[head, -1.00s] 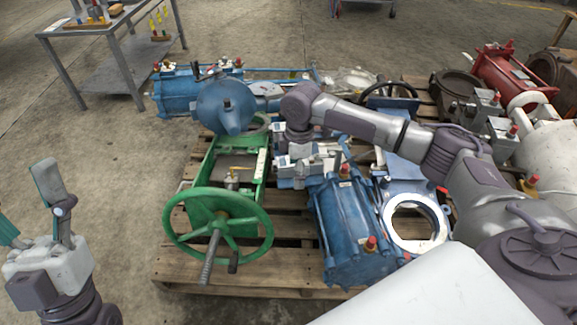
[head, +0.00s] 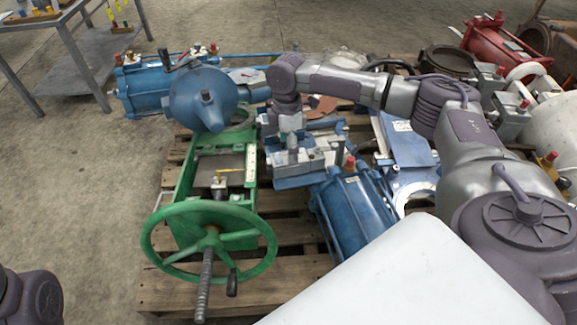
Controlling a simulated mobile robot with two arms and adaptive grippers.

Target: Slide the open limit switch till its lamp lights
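My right arm reaches in from the right, and its gripper (head: 286,122) points down beside the green valve's yoke, over blue and grey valve parts. Its fingers cannot be made out against the grey parts below. The green valve (head: 184,192) lies on the pallet with its handwheel (head: 211,238) towards me. A small grey fitting (head: 219,188) with a yellow pointer (head: 230,169) sits inside the yoke, and a pale scale strip (head: 250,166) runs along its right side. I cannot tell which part is the limit switch, and no lit lamp is clear. My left gripper is out of view.
A blue cylinder (head: 352,208) lies right of the green valve, and a blue domed actuator (head: 203,98) stands behind it. The wooden pallet (head: 180,292) bears them. A grey table (head: 83,62) stands at upper left.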

